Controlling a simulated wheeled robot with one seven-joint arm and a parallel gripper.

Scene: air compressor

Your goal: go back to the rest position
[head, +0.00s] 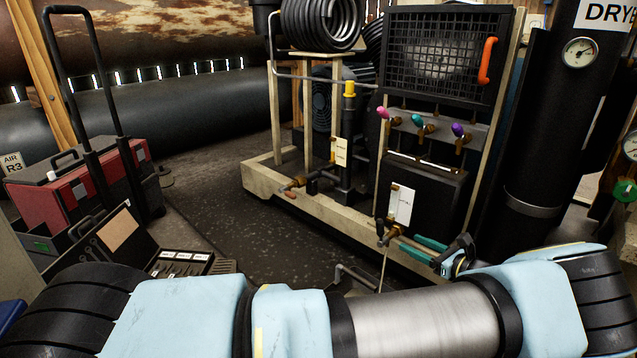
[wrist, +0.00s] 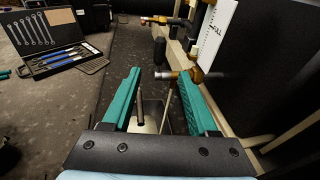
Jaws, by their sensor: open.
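My gripper (head: 408,243) has two teal fingers and sits low in front of the compressor, right of centre in the head view. In the wrist view my gripper (wrist: 159,73) is open, its fingers well apart with nothing clasped between them. A brass valve fitting (head: 389,236) at the compressor's lower front is close to the fingertips. It also shows in the wrist view (wrist: 192,75), partly behind the right finger; I cannot tell whether they touch. My arm stretches across the bottom of the head view.
The compressor frame (head: 330,205) stands ahead, with pink, teal and purple knobs (head: 419,122) above. A black dryer tank (head: 535,150) is on the right. A red toolbox (head: 70,195) and an open tool case (wrist: 50,45) are on the left. Dark floor (head: 215,190) lies between.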

